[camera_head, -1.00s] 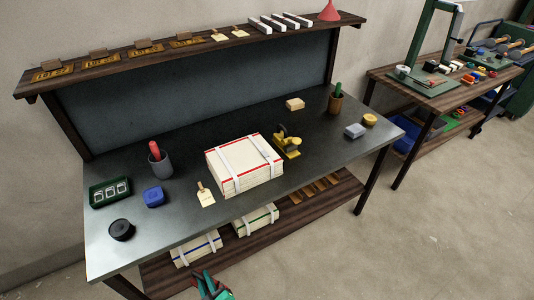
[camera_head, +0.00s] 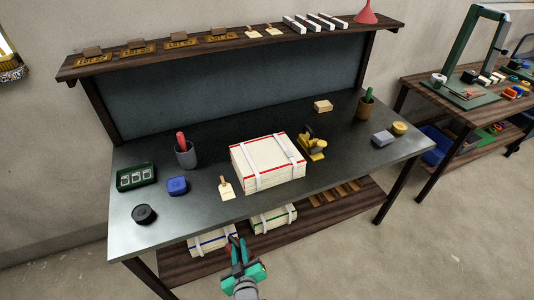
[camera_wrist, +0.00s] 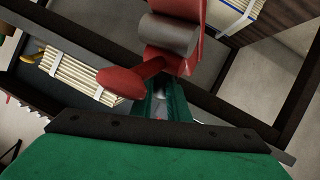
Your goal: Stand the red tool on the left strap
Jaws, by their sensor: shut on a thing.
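My gripper (camera_head: 240,254), green and dark, is in front of the bench, below the tabletop edge. In the wrist view, its jaws (camera_wrist: 162,103) are shut on the red tool (camera_wrist: 130,78), which has a grey cylinder across it. The tool's gripped part is hidden, and in the head view it is too small to make out clearly. The white left strap (camera_head: 250,170) runs over the red-edged cream stack (camera_head: 275,178) on the bench, apart from my gripper. The right strap (camera_head: 289,148) crosses the same stack. The stack also shows in the wrist view (camera_wrist: 80,76).
The bench's front edge and lower shelf (camera_head: 195,262), with strapped stacks, are close to my gripper.

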